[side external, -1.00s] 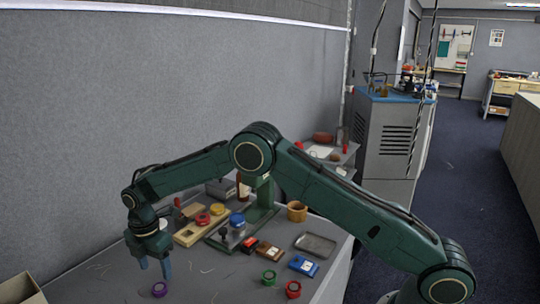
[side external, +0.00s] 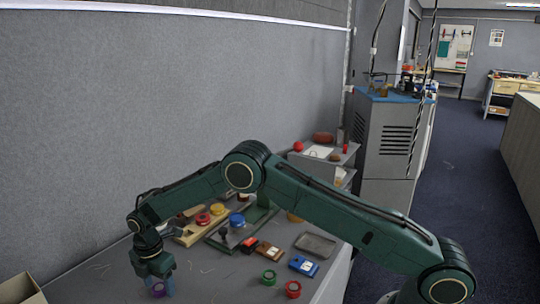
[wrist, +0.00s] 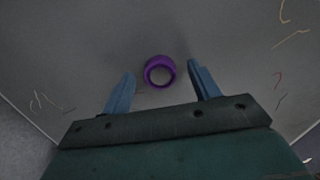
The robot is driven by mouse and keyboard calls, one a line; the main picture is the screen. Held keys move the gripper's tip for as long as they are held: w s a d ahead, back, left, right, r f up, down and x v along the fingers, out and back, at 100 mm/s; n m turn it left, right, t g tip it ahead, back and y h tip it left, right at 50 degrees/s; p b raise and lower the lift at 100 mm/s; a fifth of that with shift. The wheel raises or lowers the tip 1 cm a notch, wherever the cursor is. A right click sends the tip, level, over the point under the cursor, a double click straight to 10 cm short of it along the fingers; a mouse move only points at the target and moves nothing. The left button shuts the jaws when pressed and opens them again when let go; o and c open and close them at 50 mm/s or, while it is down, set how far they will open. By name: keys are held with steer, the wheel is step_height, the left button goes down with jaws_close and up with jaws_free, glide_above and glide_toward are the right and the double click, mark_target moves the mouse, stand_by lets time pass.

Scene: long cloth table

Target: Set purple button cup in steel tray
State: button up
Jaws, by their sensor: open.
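The purple button cup (side external: 158,290) stands on the table near its front left in the side external view. In the wrist view the purple cup (wrist: 159,71) is a round ring seen from above, between and a little beyond the two blue fingers. My gripper (side external: 160,288) is open and lowered over the cup, with a finger on either side; it also shows in the wrist view (wrist: 160,83). I cannot tell whether a finger touches the cup. The steel tray (side external: 316,245) lies flat and empty at the right part of the table.
A green cup (side external: 268,277) and a red cup (side external: 292,289) stand in front of the tray, near a blue box (side external: 303,265). Other parts and a green press (side external: 240,232) fill the middle. A cardboard box (side external: 20,290) is at the left edge.

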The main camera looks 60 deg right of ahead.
mark_target(159, 287)
steer(key=shift+c, duration=0.4)
steer(key=c, duration=1.1)
steer(key=shift+o, duration=0.2)
step_height(159, 287, up, 20)
stand_by(0.5)
